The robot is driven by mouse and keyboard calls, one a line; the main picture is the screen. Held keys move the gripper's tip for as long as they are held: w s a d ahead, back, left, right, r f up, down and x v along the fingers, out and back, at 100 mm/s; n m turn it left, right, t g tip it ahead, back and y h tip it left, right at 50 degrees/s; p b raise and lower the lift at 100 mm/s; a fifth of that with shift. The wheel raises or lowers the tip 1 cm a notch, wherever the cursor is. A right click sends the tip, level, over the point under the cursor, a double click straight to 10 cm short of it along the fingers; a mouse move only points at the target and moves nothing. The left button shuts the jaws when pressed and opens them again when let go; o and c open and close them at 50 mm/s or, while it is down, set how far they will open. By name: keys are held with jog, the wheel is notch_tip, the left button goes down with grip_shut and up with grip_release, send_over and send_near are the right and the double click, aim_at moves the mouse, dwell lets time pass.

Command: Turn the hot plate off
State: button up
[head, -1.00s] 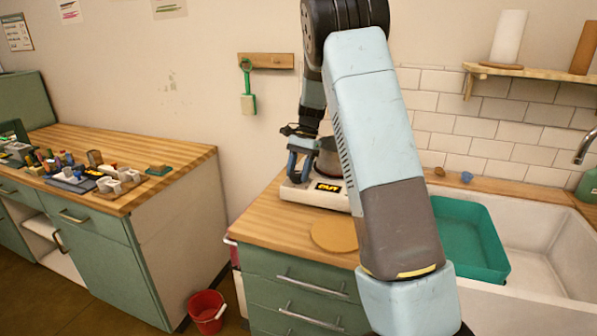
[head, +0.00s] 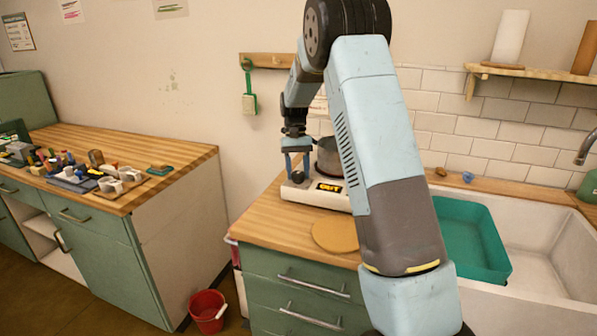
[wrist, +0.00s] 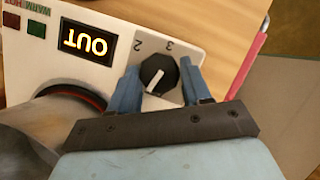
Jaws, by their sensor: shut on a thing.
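The white hot plate (head: 318,197) stands on the wooden counter with a grey metal pot (head: 328,157) on it. Its display (wrist: 87,41) is lit and reads "OUT", upside down in the wrist view. The black round knob (wrist: 159,74) has a white pointer line aimed down and slightly left in the wrist view. The marks "2" and "3" show above it; other marks are hidden. My gripper (head: 297,177) points down at the hot plate's left end. In the wrist view its blue fingers (wrist: 160,88) are shut on the knob from both sides.
A round tan board (head: 335,236) lies in front of the hot plate. The sink with a teal basin (head: 468,240) is to the right. A scoop (head: 249,90) hangs from a wall rack. A red bucket (head: 207,311) stands on the floor.

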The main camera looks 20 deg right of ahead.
jog(key=shift+n+h, duration=0.6)
jog(key=shift+n, duration=0.9)
jog(key=o, duration=1)
jog(key=shift+a, duration=0.1)
jog(key=v, duration=1.3)
jog(key=shift+w+r, duration=0.1)
jog(key=shift+r, duration=0.25)
